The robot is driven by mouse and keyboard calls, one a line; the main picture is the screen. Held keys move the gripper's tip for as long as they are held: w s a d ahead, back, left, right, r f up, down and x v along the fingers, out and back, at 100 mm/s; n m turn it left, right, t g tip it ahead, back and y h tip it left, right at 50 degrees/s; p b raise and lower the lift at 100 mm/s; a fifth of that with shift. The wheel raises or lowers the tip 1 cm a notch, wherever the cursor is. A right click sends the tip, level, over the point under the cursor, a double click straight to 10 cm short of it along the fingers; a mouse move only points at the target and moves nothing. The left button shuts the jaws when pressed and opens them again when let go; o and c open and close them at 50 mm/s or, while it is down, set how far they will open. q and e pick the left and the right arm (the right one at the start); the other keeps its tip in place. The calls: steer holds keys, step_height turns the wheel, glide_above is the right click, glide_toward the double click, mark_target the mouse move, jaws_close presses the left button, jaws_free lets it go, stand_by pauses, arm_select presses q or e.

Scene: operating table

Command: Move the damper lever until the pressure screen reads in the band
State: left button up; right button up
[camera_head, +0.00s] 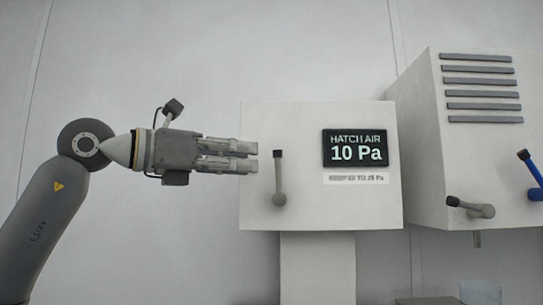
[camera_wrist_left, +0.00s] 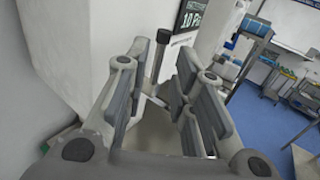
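The pressure screen (camera_head: 355,148) is black and reads "HATCH AIR 10 Pa"; it also shows partly in the left wrist view (camera_wrist_left: 192,18). The small label (camera_head: 356,179) under it is too blurred to read surely. A grey lever with a dark tip (camera_head: 279,178) stands upright on the same white box, left of the screen. My left gripper (camera_head: 252,157) points right, just left of this lever, fingers apart and empty. In the left wrist view the lever (camera_wrist_left: 158,58) shows beyond and between the fingers; contact cannot be told. My right gripper is not in view.
The white box (camera_head: 260,125) stands on a pedestal (camera_head: 318,268). A vented cabinet (camera_head: 445,165) to the right carries a tilted grey lever (camera_head: 472,207) and a blue lever (camera_head: 531,170) at the picture's edge. The wrist view shows shelving and blue floor (camera_wrist_left: 265,115) farther right.

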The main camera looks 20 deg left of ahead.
mark_target(275, 160)
arm_select(q)
steer(key=p+x, duration=0.1)
steer(key=x, duration=0.4)
steer(key=shift+d+r, duration=0.1)
steer(key=shift+d, duration=0.1)
steer(key=shift+w+d+p, duration=0.35)
steer(key=shift+w+d, duration=0.05)
steer(key=shift+w, duration=0.2)
jaws_close()
